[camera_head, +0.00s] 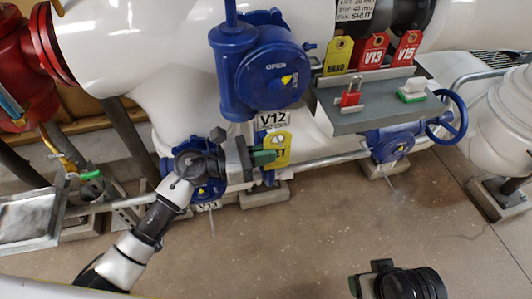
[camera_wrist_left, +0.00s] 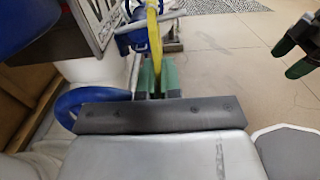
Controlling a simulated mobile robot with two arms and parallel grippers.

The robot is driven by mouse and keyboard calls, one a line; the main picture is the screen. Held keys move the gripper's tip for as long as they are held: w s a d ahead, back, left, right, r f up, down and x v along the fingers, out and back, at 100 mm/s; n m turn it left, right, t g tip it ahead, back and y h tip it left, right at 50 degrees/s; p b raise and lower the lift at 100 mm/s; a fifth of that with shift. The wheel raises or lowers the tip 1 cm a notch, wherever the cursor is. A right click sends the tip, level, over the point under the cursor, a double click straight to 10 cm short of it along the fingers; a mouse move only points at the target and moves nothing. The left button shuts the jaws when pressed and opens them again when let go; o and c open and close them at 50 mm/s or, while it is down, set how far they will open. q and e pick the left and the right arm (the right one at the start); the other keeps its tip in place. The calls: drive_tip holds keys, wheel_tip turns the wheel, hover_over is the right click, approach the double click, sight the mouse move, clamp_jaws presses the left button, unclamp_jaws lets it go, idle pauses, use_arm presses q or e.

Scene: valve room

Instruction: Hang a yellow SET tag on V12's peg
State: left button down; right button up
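My left gripper (camera_head: 264,158) reaches in from the lower left below the V12 label (camera_head: 272,120) on the blue valve housing (camera_head: 270,75). Its green fingers (camera_wrist_left: 156,76) are shut on a yellow tag (camera_head: 280,143), which also shows edge-on between them in the left wrist view (camera_wrist_left: 153,30). The tag hangs upright just under the V12 label, its lower lettering partly covered by the fingers. I cannot make out V12's peg or whether the tag is on it. My right gripper (camera_wrist_left: 297,45) is open and empty at the right of the left wrist view.
A grey shelf (camera_head: 385,118) right of V12 carries a red padlock (camera_head: 351,94) and a green-and-white block (camera_head: 412,91). Behind it stand a yellow tag (camera_head: 337,54) and red V13 (camera_head: 371,51) and V15 (camera_head: 407,48) tags. A blue handwheel (camera_head: 448,115) sits right.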

idle(0.3)
use_arm(q)
drive_tip(key=shift+w+f, duration=0.1)
drive_tip(key=shift+f, duration=0.05)
drive_tip(key=shift+f+b, duration=0.1)
drive_tip(key=shift+b, duration=0.35)
idle(0.3)
drive_tip(key=c, duration=1.2)
unclamp_jaws()
drive_tip(key=shift+c, duration=0.2)
drive_tip(key=shift+a, duration=0.15)
